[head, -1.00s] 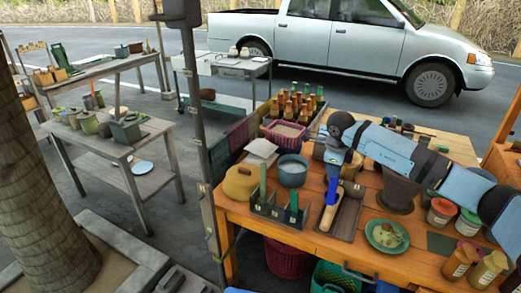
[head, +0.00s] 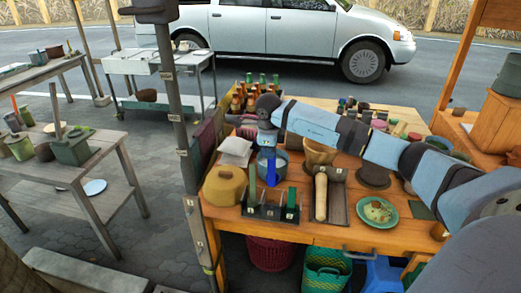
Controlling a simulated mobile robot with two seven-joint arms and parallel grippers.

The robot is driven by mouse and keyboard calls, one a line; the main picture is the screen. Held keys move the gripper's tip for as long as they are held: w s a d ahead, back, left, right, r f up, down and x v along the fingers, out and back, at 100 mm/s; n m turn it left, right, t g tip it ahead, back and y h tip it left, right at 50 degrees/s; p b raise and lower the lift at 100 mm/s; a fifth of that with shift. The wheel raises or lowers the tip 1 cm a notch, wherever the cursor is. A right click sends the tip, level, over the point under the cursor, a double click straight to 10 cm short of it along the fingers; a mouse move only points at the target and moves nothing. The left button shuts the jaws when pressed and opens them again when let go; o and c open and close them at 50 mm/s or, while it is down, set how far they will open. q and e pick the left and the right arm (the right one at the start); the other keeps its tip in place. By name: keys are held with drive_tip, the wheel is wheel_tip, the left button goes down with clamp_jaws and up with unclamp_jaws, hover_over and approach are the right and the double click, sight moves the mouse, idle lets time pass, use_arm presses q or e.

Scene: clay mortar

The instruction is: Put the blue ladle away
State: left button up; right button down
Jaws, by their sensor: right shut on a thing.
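The blue ladle (head: 271,168) hangs upright below my right gripper (head: 267,140), which is shut on it. Its lower end is at the middle of the dark divided rack (head: 264,213) at the front left of the orange table. Whether it is inside the rack or just above it I cannot tell. A green-handled item stands on each side of it in the rack, one at the left (head: 251,184) and one at the right (head: 291,199). My left gripper is out of view.
A blue-grey pot (head: 283,160) stands behind the ladle. A yellow-brown lidded pot (head: 225,185) is left of the rack. A pale roller (head: 321,197) lies in a dark tray at the right, then a green plate (head: 377,212). A dark post (head: 181,130) rises left of the table.

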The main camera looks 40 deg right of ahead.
sight(269, 166)
drive_tip(key=shift+s+d+f, duration=0.1)
drive_tip(key=shift+s+f, duration=0.05)
drive_tip(key=shift+f, duration=0.25)
drive_tip(key=shift+f+b, duration=0.3)
drive_tip(key=shift+b, duration=0.1)
wheel_tip(269, 166, down, 5)
drive_tip(key=b, duration=0.2)
drive_tip(key=shift+b, duration=0.4)
wheel_tip(269, 166, down, 7)
drive_tip(key=b, duration=0.4)
drive_tip(key=shift+b, duration=0.3)
drive_tip(key=shift+f, duration=0.2)
